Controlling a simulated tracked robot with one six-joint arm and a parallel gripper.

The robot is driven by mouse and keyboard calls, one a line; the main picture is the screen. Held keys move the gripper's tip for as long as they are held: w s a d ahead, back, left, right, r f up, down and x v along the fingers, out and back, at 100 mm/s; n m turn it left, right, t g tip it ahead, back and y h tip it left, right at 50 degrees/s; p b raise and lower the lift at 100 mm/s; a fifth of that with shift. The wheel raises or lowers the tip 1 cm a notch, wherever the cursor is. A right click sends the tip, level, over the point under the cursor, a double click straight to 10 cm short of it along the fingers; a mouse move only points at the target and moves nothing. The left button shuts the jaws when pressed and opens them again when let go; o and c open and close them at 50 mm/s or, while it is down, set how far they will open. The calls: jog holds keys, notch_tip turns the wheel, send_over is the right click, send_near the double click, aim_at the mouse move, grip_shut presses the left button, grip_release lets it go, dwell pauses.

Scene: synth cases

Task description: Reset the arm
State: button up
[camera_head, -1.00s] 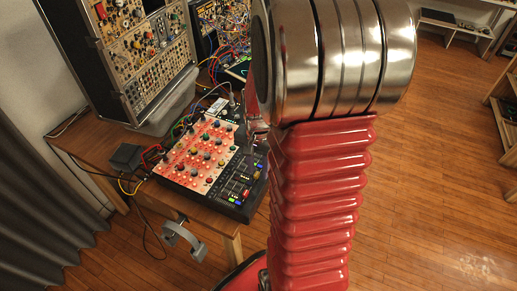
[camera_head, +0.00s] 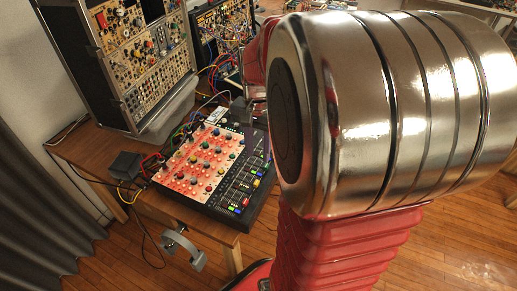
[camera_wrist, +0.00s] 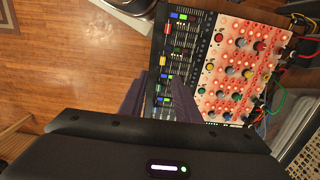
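My arm fills the right half of the head view, with a large polished metal joint above a red ribbed sleeve. The mixer (camera_head: 240,184) has a black fader section and a red-lit knob panel with coloured knobs. It lies on the wooden table, and also shows in the wrist view (camera_wrist: 190,48). No held object is visible.
A tall modular synth case (camera_head: 140,65) stands at the table's back left, with a second patched rack (camera_head: 222,30) behind. Cables run around the mixer. A metal clamp (camera_head: 183,248) sits at the table's (camera_head: 205,222) front edge. Open wooden floor (camera_head: 440,250) lies to the right.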

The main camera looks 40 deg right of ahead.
dwell(0.6)
jog(key=s+a+r+n+t, duration=0.2)
jog(key=a+n, duration=0.4)
jog(key=a, duration=0.4)
jog(key=s+a+r+n+t, duration=0.3)
jog(key=a+r+n, duration=0.3)
jog(key=a, duration=0.4)
jog(key=shift+s+a+r+n+t, duration=0.15)
jog(key=shift+s+a+n+t, duration=0.15)
jog(key=shift+s+n, duration=0.3)
jog(key=shift+d, duration=0.1)
dwell(0.6)
